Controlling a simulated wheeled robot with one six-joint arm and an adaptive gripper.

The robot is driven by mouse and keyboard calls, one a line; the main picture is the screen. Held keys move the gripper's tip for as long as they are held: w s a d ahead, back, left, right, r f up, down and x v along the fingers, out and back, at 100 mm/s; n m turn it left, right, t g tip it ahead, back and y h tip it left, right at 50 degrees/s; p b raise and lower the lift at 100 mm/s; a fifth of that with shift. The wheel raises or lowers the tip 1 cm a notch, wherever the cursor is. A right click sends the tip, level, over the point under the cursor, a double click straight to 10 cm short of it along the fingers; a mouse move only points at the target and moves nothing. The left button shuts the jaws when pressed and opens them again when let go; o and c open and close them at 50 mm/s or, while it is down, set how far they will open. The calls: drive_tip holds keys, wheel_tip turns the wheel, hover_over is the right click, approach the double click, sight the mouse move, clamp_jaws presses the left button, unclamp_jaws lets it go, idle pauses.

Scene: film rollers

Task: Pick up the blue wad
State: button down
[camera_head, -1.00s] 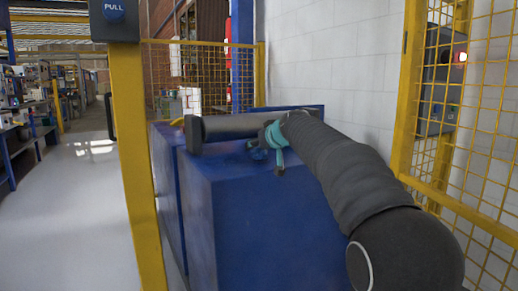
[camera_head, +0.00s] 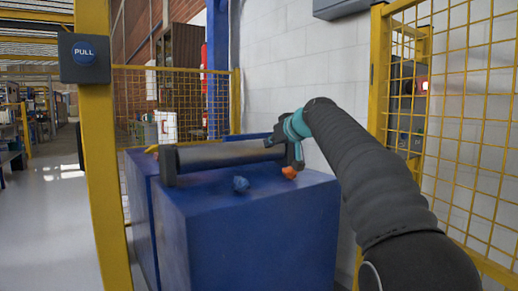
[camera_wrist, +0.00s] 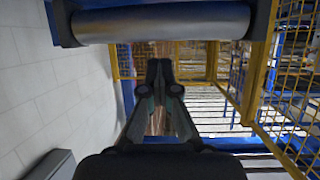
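The blue wad (camera_head: 241,184) is a small crumpled lump on top of the blue cabinet (camera_head: 250,235), in front of the roller, in the head view. It does not show in the wrist view. My gripper (camera_wrist: 160,68) shows in the wrist view with its fingertips together and nothing seen between them. In the head view its teal part (camera_head: 294,125) is near the roller's right end, above and to the right of the blue wad and apart from it; the fingertips are hard to make out there.
An orange wad (camera_head: 289,173) lies right of the blue one. The grey film roller (camera_head: 225,154) lies across the cabinet behind both and crosses the top of the wrist view (camera_wrist: 165,22). Yellow fence (camera_head: 440,150) and white wall (camera_head: 315,75) are on the right.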

drive_tip(key=shift+d+r, duration=0.15)
drive_tip(key=shift+d, duration=0.05)
drive_tip(key=shift+c, duration=1.9)
unclamp_jaws()
